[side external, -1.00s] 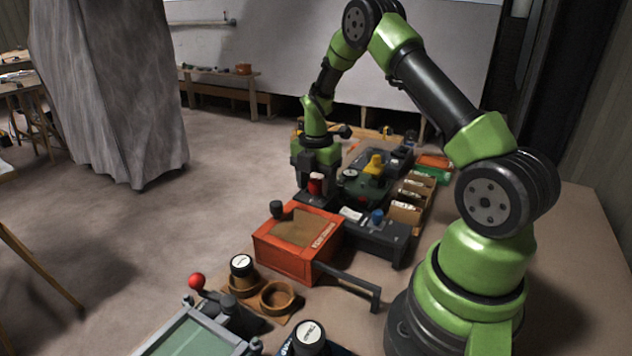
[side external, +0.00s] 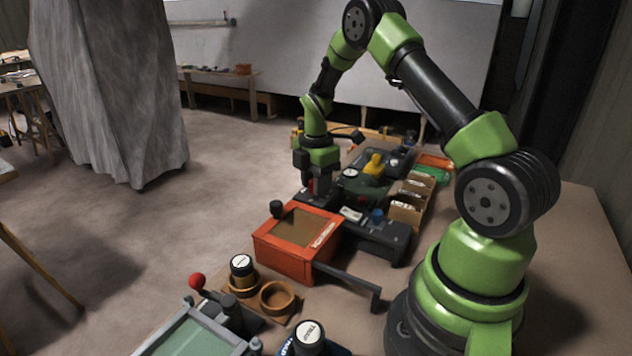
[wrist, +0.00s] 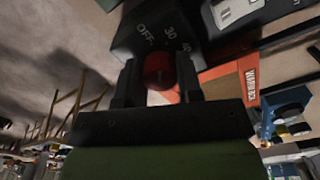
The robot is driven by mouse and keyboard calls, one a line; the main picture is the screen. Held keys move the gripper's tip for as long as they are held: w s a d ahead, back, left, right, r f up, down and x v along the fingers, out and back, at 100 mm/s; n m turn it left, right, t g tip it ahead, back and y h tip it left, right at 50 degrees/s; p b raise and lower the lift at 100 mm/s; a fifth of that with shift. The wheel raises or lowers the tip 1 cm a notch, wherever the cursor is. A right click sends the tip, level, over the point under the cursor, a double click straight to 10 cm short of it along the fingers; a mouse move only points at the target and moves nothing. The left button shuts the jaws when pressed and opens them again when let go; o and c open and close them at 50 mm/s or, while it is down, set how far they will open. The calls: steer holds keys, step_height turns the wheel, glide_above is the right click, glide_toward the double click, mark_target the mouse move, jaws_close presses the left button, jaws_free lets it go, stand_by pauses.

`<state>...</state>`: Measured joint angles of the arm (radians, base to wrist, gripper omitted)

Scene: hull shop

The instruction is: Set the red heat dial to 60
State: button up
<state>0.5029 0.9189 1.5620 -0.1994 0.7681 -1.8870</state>
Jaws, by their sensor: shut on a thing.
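The red heat dial (wrist: 159,70) sits between my gripper's fingers in the wrist view. It is on a dark control box (wrist: 135,22) marked OFF, 30 and a partly hidden further number. A faint pale line shows on the dial, but I cannot tell which number it points to. My gripper (wrist: 160,80) is shut on the dial, one finger on each side. In the side view my gripper (side external: 319,186) points down over the box, and its fingers mostly hide the dial.
An orange box with a brown window (side external: 285,262) stands just in front of the dial. A dark unit with a blue knob (side external: 377,217) is to its right. Behind are a yellow-topped device (side external: 374,165) and cardboard boxes (side external: 405,213). Round wooden holders (side external: 278,298) lie nearer the camera.

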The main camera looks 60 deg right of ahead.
steer(key=m, duration=0.4)
steer(key=shift+m, duration=0.3)
steer(key=m, duration=0.3)
steer(key=shift+m, duration=0.4)
steer(key=m, duration=1.3)
steer(key=shift+m, duration=0.3)
steer(key=m, duration=0.5)
steer(key=shift+m, duration=0.4)
steer(key=o, duration=0.9)
